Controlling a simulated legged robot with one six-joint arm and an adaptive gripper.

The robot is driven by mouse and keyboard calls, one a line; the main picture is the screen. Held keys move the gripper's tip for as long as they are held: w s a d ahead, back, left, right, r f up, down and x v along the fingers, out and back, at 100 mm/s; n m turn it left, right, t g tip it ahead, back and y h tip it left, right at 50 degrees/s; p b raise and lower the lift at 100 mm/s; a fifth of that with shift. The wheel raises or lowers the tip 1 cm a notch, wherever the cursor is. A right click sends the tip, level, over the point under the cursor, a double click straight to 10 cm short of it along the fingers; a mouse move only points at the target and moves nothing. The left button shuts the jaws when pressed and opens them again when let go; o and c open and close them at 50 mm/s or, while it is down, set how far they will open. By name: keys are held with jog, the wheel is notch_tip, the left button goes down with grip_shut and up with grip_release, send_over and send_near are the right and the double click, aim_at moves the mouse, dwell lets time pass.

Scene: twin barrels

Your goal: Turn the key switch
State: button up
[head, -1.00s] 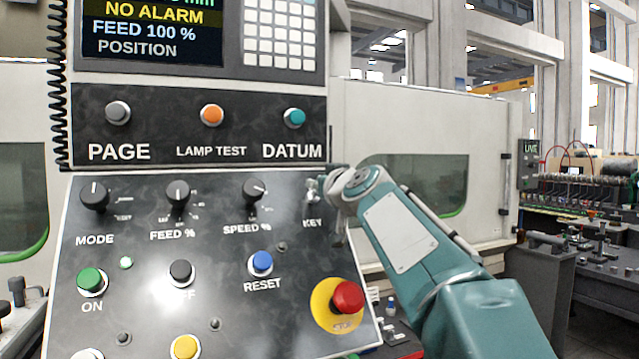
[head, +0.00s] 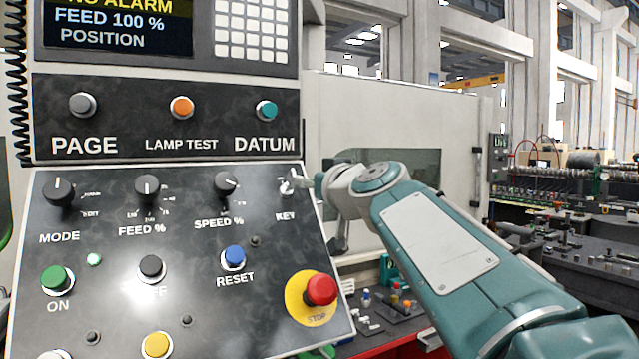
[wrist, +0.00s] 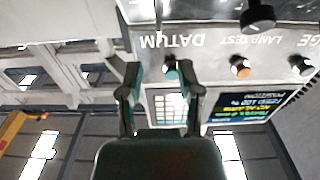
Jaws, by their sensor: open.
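The key switch (head: 288,187) is a small silvery part above the KEY label at the upper right of the sloped black panel (head: 120,225). In the head view the end of my arm is just right of it, and I cannot tell whether they touch. My gripper (wrist: 159,70) shows in the wrist view with its two dark fingers apart. Nothing is held between them. The teal DATUM button (wrist: 171,72) appears beyond the fingers, upside down. I cannot make out the key switch in the wrist view.
Left of the key are the SPEED % knob (head: 226,184) and the FEED % knob (head: 147,188). The red STOP button (head: 320,290) sits below the key on a yellow ring. The blue RESET button (head: 234,257) is lower left. A cream machine cabinet (head: 400,115) stands behind.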

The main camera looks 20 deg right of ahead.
jog(key=s, duration=0.2)
jog(key=shift+s+d, duration=0.25)
jog(key=shift+s, duration=0.05)
jog(key=shift+f, duration=0.1)
jog(key=s+f+g+h, duration=0.1)
jog(key=s+f+g, duration=0.3)
jog(key=s+f, duration=0.5)
jog(key=s+a+f+m+g+h, duration=0.1)
jog(key=s+f+g, duration=0.3)
jog(key=s+f, duration=0.5)
jog(key=s+a+f+m+g+h, duration=0.1)
jog(key=s+f+g, duration=0.3)
jog(key=f, duration=1.6)
jog(key=s, duration=0.4)
jog(key=shift+s+f, duration=0.25)
jog(key=shift+s, duration=0.15)
jog(key=shift+a, duration=0.1)
